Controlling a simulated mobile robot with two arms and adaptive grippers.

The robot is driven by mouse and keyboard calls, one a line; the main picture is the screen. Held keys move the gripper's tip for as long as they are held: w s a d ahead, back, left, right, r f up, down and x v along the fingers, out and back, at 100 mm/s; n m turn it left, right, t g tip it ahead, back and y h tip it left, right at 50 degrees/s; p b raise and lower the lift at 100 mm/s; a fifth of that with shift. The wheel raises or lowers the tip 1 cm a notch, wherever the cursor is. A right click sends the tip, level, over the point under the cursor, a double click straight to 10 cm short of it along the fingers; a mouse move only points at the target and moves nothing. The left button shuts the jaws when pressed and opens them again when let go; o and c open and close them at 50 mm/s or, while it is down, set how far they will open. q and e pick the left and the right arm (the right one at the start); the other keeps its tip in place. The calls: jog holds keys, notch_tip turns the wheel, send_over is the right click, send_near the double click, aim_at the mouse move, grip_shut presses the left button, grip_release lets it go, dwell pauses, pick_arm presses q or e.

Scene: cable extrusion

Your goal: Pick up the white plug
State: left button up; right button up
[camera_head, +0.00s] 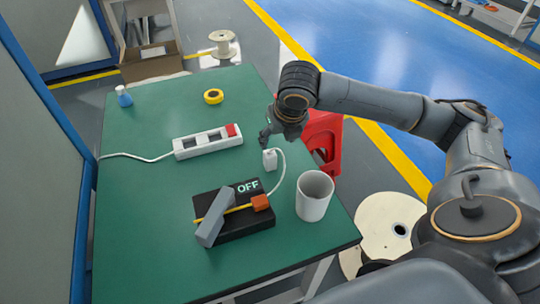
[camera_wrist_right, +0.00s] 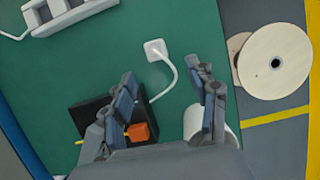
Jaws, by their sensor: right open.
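The white plug (camera_head: 269,158) stands on the green table (camera_head: 140,215), right of the power strip, with a white cable curving toward the black box. In the right wrist view the plug (camera_wrist_right: 156,48) lies beyond the fingertips, between the lines of the two fingers and apart from them. My right gripper (camera_head: 267,136) is just above and behind the plug in the head view. In the right wrist view my right gripper (camera_wrist_right: 165,82) is open and empty. My left gripper is not in view.
A white power strip (camera_head: 207,144) with a red switch lies left of the plug. A black box (camera_head: 250,222) marked OFF and a white cup (camera_head: 314,196) stand nearer. Yellow tape (camera_head: 213,96) and a small blue bottle (camera_head: 123,96) are farther back. The table's left front is clear.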

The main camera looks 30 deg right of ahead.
aim_at(270, 153)
jog(key=x, duration=0.4)
jog(key=shift+a+f, duration=0.1)
jog(key=shift+f, duration=0.25)
jog(key=shift+w+f, duration=0.25)
jog(key=shift+f, duration=0.3)
jog(key=x, duration=0.4)
jog(key=shift+w+a+f+b, duration=0.15)
jog(key=shift+w+a+b, duration=0.05)
jog(key=shift+a+b, duration=0.1)
jog(key=shift+w+d+f, duration=0.1)
jog(key=shift+w+f, duration=0.05)
jog(key=shift+f, duration=0.15)
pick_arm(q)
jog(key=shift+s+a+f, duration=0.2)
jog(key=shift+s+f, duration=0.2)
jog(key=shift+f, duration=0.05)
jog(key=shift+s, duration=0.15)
pick_arm(e)
jog(key=shift+c, duration=0.2)
jog(key=c, duration=1.1)
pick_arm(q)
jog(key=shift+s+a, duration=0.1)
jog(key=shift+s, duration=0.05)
pick_arm(e)
jog(key=shift+r, duration=0.1)
grip_shut()
